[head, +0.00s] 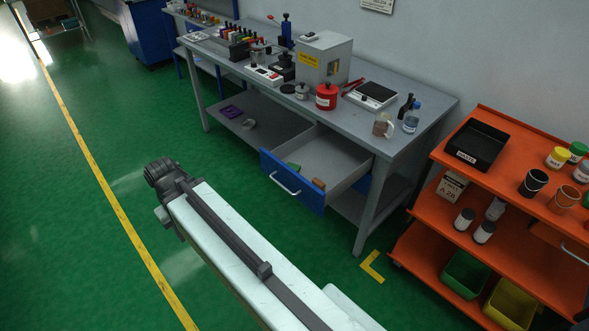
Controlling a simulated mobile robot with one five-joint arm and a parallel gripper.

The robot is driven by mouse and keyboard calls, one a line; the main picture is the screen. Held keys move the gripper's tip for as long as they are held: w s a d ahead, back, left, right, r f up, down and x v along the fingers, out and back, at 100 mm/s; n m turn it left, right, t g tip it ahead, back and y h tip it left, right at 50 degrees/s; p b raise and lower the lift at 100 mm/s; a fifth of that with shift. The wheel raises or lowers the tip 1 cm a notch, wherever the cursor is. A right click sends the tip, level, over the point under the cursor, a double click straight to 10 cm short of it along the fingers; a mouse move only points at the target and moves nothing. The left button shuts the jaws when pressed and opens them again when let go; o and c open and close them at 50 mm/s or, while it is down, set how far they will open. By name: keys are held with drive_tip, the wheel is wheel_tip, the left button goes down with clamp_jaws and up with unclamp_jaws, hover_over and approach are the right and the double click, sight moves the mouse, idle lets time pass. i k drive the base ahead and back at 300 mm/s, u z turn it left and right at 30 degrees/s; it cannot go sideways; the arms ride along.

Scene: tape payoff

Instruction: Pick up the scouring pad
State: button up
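A flat green piece (293,168) lies in the open drawer, near its front left; it looks like the scouring pad, though it is small and partly hidden by the drawer front. A brown-orange block (318,184) lies to its right, near the front. The drawer (338,150) is pulled out from under the grey workbench and has a blue front with a pale handle. My pale arm crosses the lower middle and ends in a dark joint, left of the drawer and apart from it. No gripper fingers show.
The grey workbench (428,108) bears a red can (326,97), a scale (376,94), bottles and a grey box (323,60). An orange shelf cart (425,235) stands at the right. Green floor (60,220) is clear at the left.

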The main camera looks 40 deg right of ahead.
sight(296, 167)
drive_tip(key=i, duration=1)
drive_tip(key=z, duration=0.05)
